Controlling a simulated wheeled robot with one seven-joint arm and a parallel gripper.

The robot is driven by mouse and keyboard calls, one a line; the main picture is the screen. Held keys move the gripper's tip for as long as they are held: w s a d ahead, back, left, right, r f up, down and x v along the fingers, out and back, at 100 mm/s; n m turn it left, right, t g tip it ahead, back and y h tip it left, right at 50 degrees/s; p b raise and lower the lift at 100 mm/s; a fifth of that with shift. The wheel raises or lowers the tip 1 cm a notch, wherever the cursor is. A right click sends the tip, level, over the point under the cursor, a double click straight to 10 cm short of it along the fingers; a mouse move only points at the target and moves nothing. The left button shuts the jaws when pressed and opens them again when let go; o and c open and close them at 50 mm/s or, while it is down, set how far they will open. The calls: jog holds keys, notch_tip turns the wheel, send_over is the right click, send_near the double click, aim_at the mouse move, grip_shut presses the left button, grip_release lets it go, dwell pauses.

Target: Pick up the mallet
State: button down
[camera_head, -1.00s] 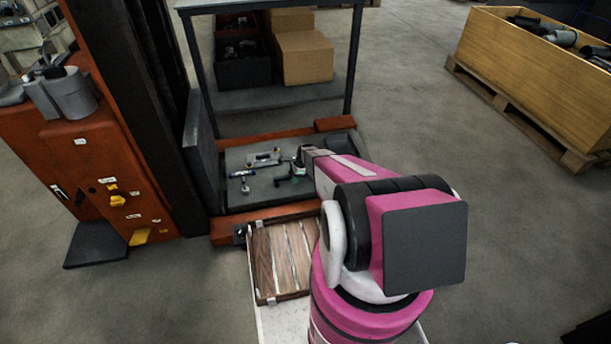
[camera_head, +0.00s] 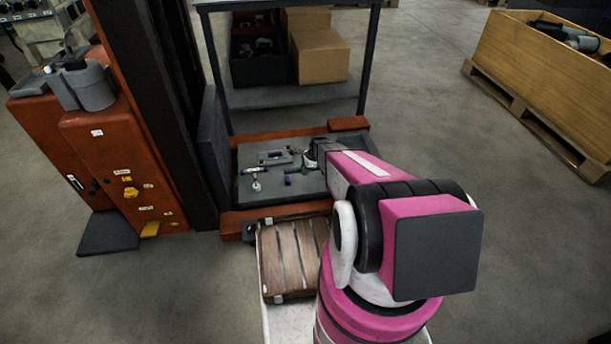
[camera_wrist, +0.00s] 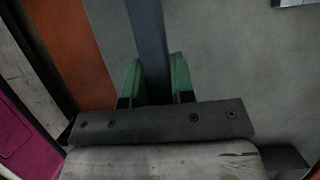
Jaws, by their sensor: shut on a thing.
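My gripper (camera_head: 314,158) is over the dark deck of the orange lift, at its right part. In the wrist view its green fingers (camera_wrist: 155,82) are shut on a dark grey bar, which looks like the handle of the mallet (camera_wrist: 148,35). The bar runs up and away out of the picture. In the head view a dark short piece with a bluish end lies just left of the gripper and may be the mallet's head (camera_head: 290,181). It is too small to tell whether it touches the deck. My arm hides part of this area.
A clamp-like tool (camera_head: 275,158) and a small hammer-like tool (camera_head: 255,182) lie on the deck (camera_head: 245,196) to the left. A slatted wooden case (camera_head: 283,262) is in front. A frame post (camera_head: 364,60) stands behind. Open floor is to the right, before a wooden crate (camera_head: 545,75).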

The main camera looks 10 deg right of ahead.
jog(key=s+a+r, duration=0.6)
jog(key=a+r, duration=0.1)
jog(key=a, duration=0.2)
jog(key=shift+s+a, duration=0.25)
jog(key=shift+a, duration=0.1)
jog(key=c, duration=1.7)
grip_release()
jog(key=shift+f, duration=0.1)
grip_shut()
